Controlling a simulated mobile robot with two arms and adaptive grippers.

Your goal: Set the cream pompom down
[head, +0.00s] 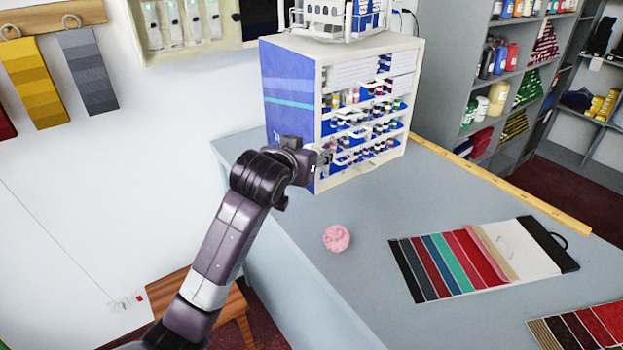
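A round pink pompom (337,238) rests on the grey counter (300,265), near its left edge. No cream pompom shows in the head view. My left gripper (325,157) is at the end of the arm that reaches up from the bottom left. It is in front of the lower left corner of the display rack, above and slightly left of the pink pompom and apart from it. Its fingers are small and partly hidden, so I cannot tell whether they are open or hold anything. My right gripper is not in view.
A blue and white display rack (290,85) with small bottles stands at the back of the counter. A striped swatch folder (515,250) lies to the right, with another swatch card (580,328) nearer. A wooden ruler (500,185) runs along the far edge. Counter around the pompom is clear.

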